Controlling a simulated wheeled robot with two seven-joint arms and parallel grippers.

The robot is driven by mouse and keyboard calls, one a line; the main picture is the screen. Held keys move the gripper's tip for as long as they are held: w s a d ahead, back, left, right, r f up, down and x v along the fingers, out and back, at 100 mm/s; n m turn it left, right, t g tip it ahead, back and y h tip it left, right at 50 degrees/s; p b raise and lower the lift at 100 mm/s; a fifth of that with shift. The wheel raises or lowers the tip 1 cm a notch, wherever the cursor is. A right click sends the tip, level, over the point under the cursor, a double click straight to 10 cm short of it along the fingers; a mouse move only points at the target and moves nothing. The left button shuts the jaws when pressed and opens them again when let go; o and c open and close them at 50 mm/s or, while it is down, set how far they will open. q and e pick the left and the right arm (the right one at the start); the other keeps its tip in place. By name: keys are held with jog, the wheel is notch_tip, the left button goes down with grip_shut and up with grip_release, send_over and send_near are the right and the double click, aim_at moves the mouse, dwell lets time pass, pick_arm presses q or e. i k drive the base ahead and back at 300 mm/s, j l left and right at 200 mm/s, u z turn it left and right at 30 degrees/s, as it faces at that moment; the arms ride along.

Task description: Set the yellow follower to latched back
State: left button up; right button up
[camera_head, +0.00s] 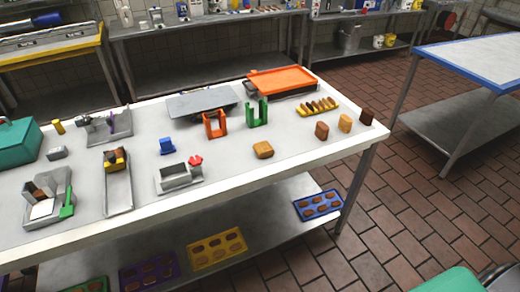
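A yellow block (120,153), which looks like the yellow follower, sits near the far end of a long narrow metal tray (119,194) on the left part of the table. Something dark brown is beside it in the tray. The near part of the tray is empty. The block is too small to tell whether any latch holds it. Neither of my grippers is in view.
A metal holder (41,210) with a green scoop (68,205) stands left of the tray. A blue block (167,146) and a metal box (172,178) with a red knob (195,160) stand right. Orange (214,125) and green (257,113) racks stand farther right.

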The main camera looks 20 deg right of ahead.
aim_at(113, 165)
jog(key=u, duration=0.55)
jog(key=k+l+u, duration=0.15)
jog(key=l, duration=0.25)
